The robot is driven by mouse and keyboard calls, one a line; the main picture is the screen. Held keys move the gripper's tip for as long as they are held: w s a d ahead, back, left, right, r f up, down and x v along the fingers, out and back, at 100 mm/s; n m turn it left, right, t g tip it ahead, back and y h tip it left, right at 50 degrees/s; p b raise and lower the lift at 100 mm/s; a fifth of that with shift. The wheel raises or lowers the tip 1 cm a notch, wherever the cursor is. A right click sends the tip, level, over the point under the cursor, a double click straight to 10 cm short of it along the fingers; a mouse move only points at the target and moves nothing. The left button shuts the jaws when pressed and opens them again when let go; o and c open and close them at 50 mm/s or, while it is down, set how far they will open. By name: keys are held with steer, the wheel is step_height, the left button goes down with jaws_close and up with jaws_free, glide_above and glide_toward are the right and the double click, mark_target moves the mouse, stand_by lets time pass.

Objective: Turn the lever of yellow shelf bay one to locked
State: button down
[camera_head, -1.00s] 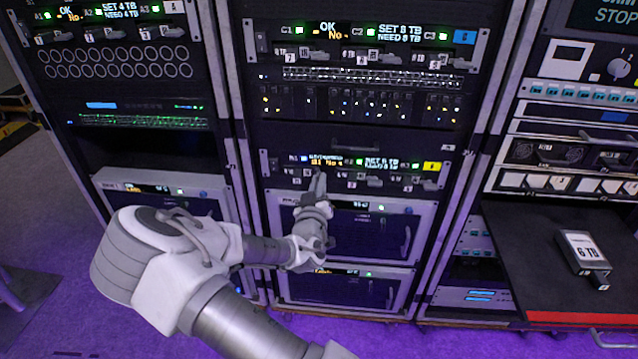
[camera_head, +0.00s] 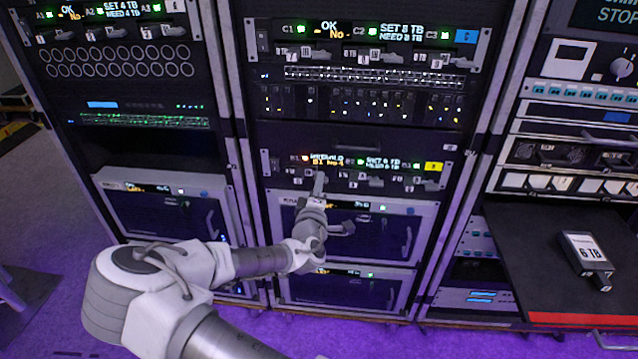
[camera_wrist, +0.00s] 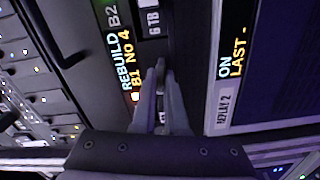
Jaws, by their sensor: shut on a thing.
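The yellow shelf (camera_head: 284,169) is the dark drive unit low in the middle rack, with a yellow tag (camera_head: 433,167) at its right end. Its small display (camera_wrist: 125,62) reads "REBUILD B1 NO 4" in the wrist view.
The blue-tagged shelf (camera_head: 465,36) is higher in the same rack. Framed units (camera_head: 405,240) with handles sit just below my gripper. A 6 TB drive (camera_head: 586,255) lies on a black tray with a red front edge (camera_head: 580,319) at the right.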

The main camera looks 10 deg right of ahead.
steer(key=shift+n, duration=1.2)
steer(key=c, duration=1)
jaws_free()
steer(key=shift+o, duration=0.2)
steer(key=p+v, duration=0.2)
steer(key=v, duration=1.5)
steer(key=shift+s, duration=0.2)
